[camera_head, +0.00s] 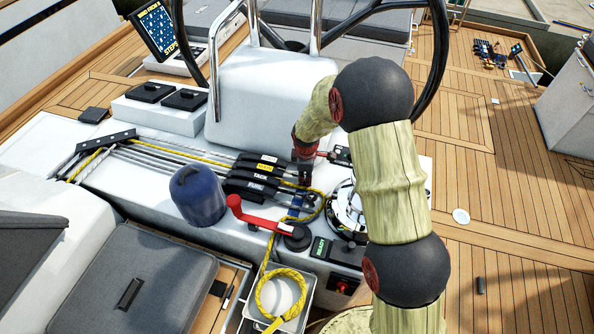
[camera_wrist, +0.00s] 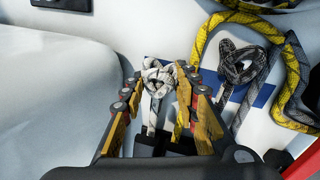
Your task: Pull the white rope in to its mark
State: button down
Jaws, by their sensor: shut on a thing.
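My gripper (camera_head: 305,179) is low over the white cockpit top, just right of the black rope clutches (camera_head: 262,173). In the wrist view the white rope (camera_wrist: 158,72), flecked with dark, has a knotted loop at its end. It lies between the fingertips of my gripper (camera_wrist: 158,88), which is shut on it. The rope's tail runs down toward the dark clutch bodies (camera_wrist: 165,145). Blue patches show on the white surface behind the rope. I cannot make out a mark on the rope. In the head view my gripper and arm hide most of the rope.
A grey rope (camera_wrist: 240,65) and a yellow rope (camera_wrist: 290,85) lie right of my gripper. A red handle (camera_head: 248,215) and a blue covered drum (camera_head: 197,194) stand nearby. A coil of yellow rope hangs over a bin (camera_head: 304,310). The steering wheel (camera_head: 440,45) rises behind.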

jog(key=d, duration=0.1)
jog(key=s+d+p, duration=0.1)
jog(key=d, duration=0.1)
jog(key=shift+s+d+r, duration=0.1)
jog(key=shift+s+d, duration=0.2)
jog(key=shift+d, duration=0.15)
jog(key=c, duration=1.3)
grip_release()
jog(key=shift+c, duration=0.2)
notch_tip(320, 180, up, 12)
jog(key=s, duration=0.2)
jog(key=shift+a+f, duration=0.25)
jog(key=shift+a, duration=0.05)
jog(key=shift+s, duration=0.1)
